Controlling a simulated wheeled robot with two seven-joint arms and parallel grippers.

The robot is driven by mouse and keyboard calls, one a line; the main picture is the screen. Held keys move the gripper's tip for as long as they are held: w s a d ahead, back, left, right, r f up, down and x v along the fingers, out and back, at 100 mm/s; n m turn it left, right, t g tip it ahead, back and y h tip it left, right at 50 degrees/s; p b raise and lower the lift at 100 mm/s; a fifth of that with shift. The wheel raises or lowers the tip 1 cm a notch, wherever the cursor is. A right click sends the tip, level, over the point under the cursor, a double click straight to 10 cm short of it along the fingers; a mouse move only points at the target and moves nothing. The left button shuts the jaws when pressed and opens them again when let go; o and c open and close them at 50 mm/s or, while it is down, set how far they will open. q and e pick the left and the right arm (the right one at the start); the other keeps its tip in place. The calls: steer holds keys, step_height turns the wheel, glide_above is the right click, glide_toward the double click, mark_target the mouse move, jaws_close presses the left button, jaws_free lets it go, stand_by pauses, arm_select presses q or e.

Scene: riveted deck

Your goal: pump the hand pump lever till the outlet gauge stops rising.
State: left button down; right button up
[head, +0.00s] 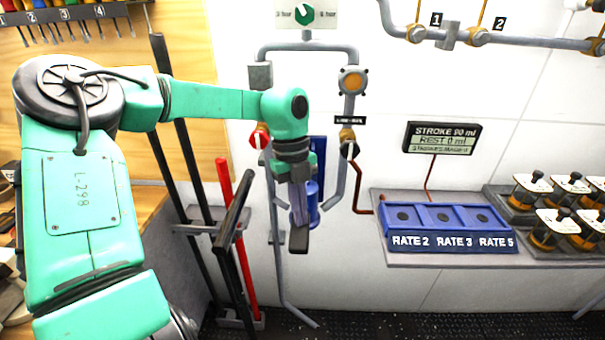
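My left gripper (299,238) points down in front of the white wall, in the middle of the view. It overlaps a blue upright cylinder (314,203), which looks like the pump body. Its fingers are seen nearly edge-on, so I cannot tell whether they are open or hold anything. I cannot make out the pump lever for certain; my arm and gripper cover part of that area. A display (442,138) reads STROKE 90 ml, REST 0 ml. My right gripper is not in view.
A red-handled valve (259,139) and a black-handled valve (349,148) sit on the pipes. Dark bars and a red bar (238,235) stand in a rack at left. A blue block marked RATE (447,241) sits on a shelf at right, beside several black-and-amber units (531,190).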

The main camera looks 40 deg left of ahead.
arm_select(q)
steer(key=d+p+v, duration=0.2)
steer(key=p+v, duration=0.3)
steer(key=v, duration=0.3)
steer(key=shift+s+a+r+p, duration=0.15)
steer(key=shift+s+r+p, duration=0.15)
steer(key=shift+s+r, duration=0.1)
steer(key=shift+w, duration=0.1)
stand_by(1.3)
stand_by(0.3)
